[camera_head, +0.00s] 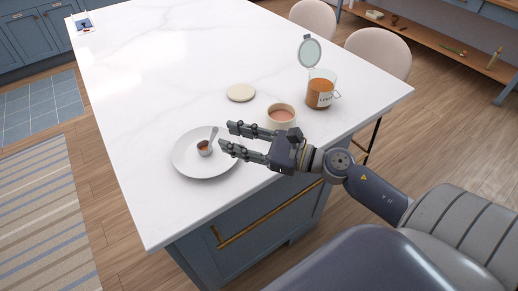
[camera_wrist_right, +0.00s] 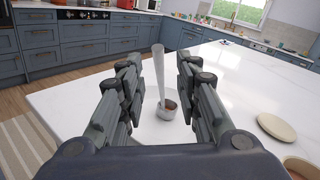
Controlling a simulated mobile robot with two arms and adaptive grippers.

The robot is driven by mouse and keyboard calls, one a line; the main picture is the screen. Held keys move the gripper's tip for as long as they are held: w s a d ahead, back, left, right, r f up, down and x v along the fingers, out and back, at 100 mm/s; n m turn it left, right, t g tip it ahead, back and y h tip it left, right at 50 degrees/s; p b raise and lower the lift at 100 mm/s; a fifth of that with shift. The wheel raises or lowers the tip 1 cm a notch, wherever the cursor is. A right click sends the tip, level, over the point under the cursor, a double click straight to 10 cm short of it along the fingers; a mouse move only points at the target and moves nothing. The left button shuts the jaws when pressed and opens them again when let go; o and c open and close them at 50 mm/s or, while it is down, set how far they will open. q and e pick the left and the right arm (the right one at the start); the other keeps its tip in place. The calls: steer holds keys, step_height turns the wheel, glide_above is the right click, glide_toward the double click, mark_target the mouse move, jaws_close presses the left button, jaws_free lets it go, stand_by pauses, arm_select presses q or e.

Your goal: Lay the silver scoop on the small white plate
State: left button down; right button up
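The silver scoop (camera_head: 204,149) appears to rest on the white plate (camera_head: 190,170), its handle tilted up to the right and something brown in its bowl. In the right wrist view the scoop (camera_wrist_right: 166,111) stands ahead, its handle rising in line with the gap between the fingers. My right gripper (camera_head: 228,136) is open and empty, its fingertips just right of the scoop handle and above the plate's right side. My left gripper is not in view.
A cup with pinkish-brown contents (camera_head: 281,115) stands behind the right gripper. A round cream lid (camera_head: 241,92) lies on the white counter (camera_head: 170,60). A glass jar with orange-brown contents (camera_head: 320,92) stands further right, its lid open. The counter's left side is clear.

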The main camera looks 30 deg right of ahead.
steer(key=b+v, duration=0.2)
steer(key=v, duration=0.4)
steer(key=shift+s, duration=0.1)
stand_by(0.5)
